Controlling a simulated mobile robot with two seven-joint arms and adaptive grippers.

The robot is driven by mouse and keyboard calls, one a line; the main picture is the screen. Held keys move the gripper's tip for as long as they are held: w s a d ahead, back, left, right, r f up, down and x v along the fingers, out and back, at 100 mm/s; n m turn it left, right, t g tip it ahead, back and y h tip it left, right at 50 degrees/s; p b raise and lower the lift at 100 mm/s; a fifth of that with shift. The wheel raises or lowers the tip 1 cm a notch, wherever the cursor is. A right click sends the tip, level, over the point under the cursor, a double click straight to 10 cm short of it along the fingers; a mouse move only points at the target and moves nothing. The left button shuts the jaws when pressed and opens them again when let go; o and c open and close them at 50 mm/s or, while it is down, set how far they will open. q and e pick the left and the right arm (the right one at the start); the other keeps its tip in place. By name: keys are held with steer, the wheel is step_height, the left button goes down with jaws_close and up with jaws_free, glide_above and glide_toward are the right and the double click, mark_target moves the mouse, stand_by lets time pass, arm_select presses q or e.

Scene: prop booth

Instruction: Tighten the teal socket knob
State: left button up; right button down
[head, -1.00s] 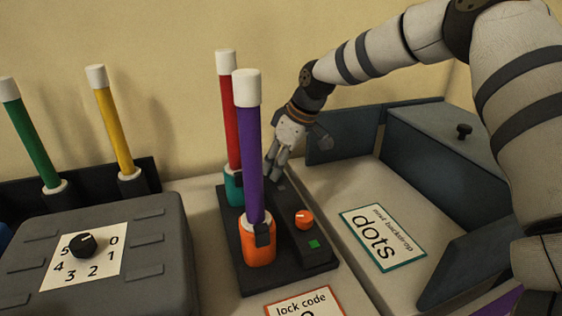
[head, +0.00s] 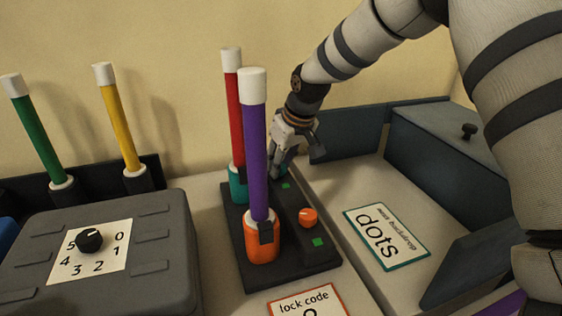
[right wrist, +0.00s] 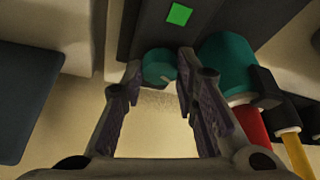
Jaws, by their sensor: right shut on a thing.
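The teal socket knob (right wrist: 158,65) sits between the fingertips of my right gripper (right wrist: 160,68) in the right wrist view. The gripper is shut on it, and a pale mark shows on the knob's side. In the head view my right gripper (head: 279,172) reaches down at the far end of the dark base (head: 284,264) and hides the knob. The teal socket (head: 237,190) stands beside it with a red tube (head: 233,115) upright in it. A green square (head: 285,186) shows on the base near the knob. My left gripper is not in view.
An orange socket (head: 261,247) holds a purple tube (head: 255,150), close left of an orange knob (head: 308,216) and a second green square (head: 319,242). A grey dial box (head: 170,235) stands left.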

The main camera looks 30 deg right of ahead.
steer(key=shift+f, duration=0.1)
steer(key=c, duration=1.3)
jaws_free()
steer(key=v, duration=1.2)
